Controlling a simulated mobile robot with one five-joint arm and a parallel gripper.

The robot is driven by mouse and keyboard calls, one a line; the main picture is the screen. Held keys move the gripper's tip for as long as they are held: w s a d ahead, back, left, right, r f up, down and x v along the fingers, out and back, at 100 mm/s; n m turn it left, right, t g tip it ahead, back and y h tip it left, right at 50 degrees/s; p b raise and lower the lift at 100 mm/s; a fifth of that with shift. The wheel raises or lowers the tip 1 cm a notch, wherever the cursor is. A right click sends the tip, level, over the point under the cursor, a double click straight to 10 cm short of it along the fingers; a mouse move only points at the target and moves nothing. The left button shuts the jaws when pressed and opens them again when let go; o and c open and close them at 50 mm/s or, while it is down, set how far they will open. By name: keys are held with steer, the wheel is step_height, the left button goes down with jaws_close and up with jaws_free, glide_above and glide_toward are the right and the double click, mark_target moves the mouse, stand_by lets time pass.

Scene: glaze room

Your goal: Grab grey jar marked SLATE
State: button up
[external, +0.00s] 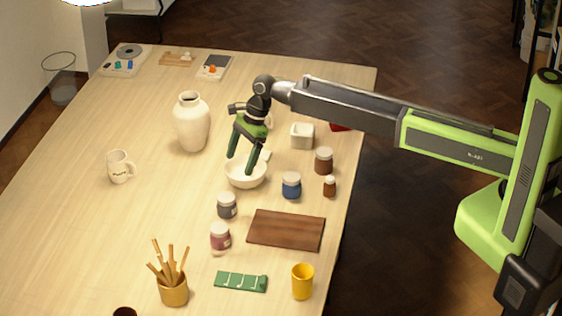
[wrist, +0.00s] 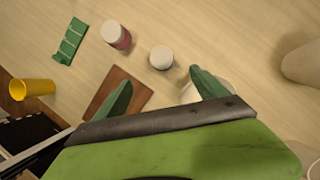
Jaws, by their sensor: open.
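The grey jar (external: 227,206) with a white lid stands upright on the table, left of the brown board. In the wrist view its white lid (wrist: 161,57) shows from above, ahead of and between the fingertips. Its marking is too small to read. My gripper (external: 240,163) is open and empty, pointing down above the white bowl (external: 246,173), beyond the grey jar in the external view. Its two green fingers also show in the wrist view (wrist: 158,85), apart from the jar.
A pink jar (external: 220,237) and a blue jar (external: 291,185) stand near the grey jar. The brown board (external: 286,230) lies to its right. A brown jar (external: 324,160), a small bottle (external: 329,186) and a vase (external: 192,122) stand farther back. The table left of the grey jar is clear.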

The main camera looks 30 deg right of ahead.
mark_target(221, 199)
steer(key=b+x, duration=0.5)
steer(key=x, duration=0.1)
steer(key=b+x, duration=0.6)
steer(key=shift+w+d+f, duration=0.15)
steer(key=shift+f, duration=0.1)
steer(key=b+x, duration=0.5)
steer(key=shift+w+a+f, duration=0.1)
steer(key=shift+w+a, duration=0.1)
steer(key=shift+a, duration=0.2)
steer(key=shift+r, duration=0.2)
steer(key=c, duration=1.7)
step_height(221, 199, up, 5)
steer(key=p, duration=0.5)
steer(key=shift+f, duration=0.2)
steer(key=w+d+r+p, duration=0.1)
steer(key=d+r+p, duration=0.5)
steer(key=d, duration=0.5)
steer(key=shift+d+r, duration=0.2)
steer(key=shift+d, duration=0.15)
